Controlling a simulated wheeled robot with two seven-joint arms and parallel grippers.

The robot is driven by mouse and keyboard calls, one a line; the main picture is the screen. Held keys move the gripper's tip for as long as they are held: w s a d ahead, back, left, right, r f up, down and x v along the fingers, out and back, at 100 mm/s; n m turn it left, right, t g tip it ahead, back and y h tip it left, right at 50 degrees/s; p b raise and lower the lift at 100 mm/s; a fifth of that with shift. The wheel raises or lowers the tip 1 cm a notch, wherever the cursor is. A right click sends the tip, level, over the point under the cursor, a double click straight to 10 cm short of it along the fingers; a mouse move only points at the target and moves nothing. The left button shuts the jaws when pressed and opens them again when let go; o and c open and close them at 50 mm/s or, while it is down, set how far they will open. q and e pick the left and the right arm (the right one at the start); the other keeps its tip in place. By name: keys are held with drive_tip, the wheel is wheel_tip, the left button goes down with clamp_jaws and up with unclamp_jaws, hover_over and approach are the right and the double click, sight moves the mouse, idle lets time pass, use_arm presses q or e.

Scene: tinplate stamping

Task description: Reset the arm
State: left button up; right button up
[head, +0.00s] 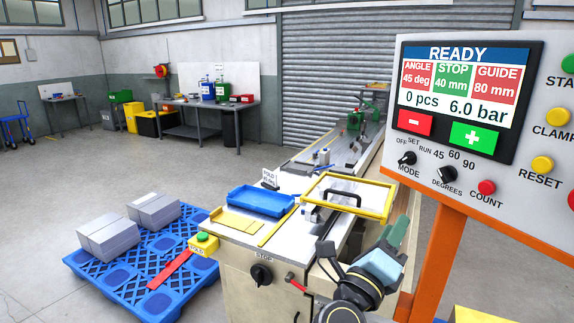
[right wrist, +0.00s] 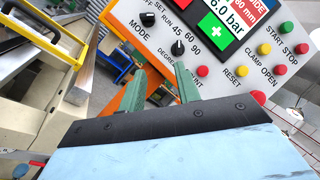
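My right gripper (head: 397,234) is in front of the bench, below and left of the control panel (head: 540,222). Its light blue body and green fingers show in the head view. In the right wrist view the two green fingers of the gripper (right wrist: 158,76) stand apart with nothing between them. They appear in front of the panel's lower left edge and touch nothing that I can see. My left gripper and arm are not in view.
The panel shows READY and has several buttons and knobs. The bench carries a blue tray (head: 261,201) and a yellow-framed guard (head: 347,182) with a black handle.

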drive_tip(key=w+a+f+n+t+y+b, duration=0.1)
drive_tip(key=a+f+n+y, duration=0.25)
drive_tip(key=f+n, duration=0.35)
drive_tip(key=w+a+f+n+t+y, duration=0.15)
drive_tip(key=f+n+y, duration=0.3)
drive_tip(key=f, duration=0.55)
drive_tip(key=a+f+n+t+y+b, duration=0.1)
drive_tip(key=a+f+n+y, duration=0.25)
drive_tip(key=f+n, duration=0.4)
drive_tip(key=s+a+f+n+g+y, duration=0.1)
drive_tip(key=s+f+n+g+y, duration=0.3)
drive_tip(key=f, duration=0.8)
drive_tip(key=s+f+n+g+y, duration=0.15)
drive_tip(key=s+f+n, duration=0.35)
drive_tip(key=f, duration=0.7)
drive_tip(key=s+d+f+n+g+b, duration=0.1)
drive_tip(key=s+d+f+n+g, duration=0.15)
drive_tip(key=s+f, duration=0.7)
drive_tip(key=s+d+f+n+g+b, duration=0.15)
drive_tip(key=s+f+g, duration=0.25)
drive_tip(key=s+f, duration=0.5)
drive_tip(key=s+d+f+n+g+h, duration=0.1)
drive_tip(key=s+d+f+g, duration=0.2)
drive_tip(key=s, duration=0.7)
drive_tip(key=s+d+f+n+g, duration=0.2)
drive_tip(key=s+d, duration=0.3)
drive_tip(key=s, duration=0.5)
drive_tip(key=shift+s+d+f+g+h, duration=0.15)
drive_tip(key=shift+s+f+g+h, duration=0.25)
drive_tip(key=shift+f+g, duration=0.15)
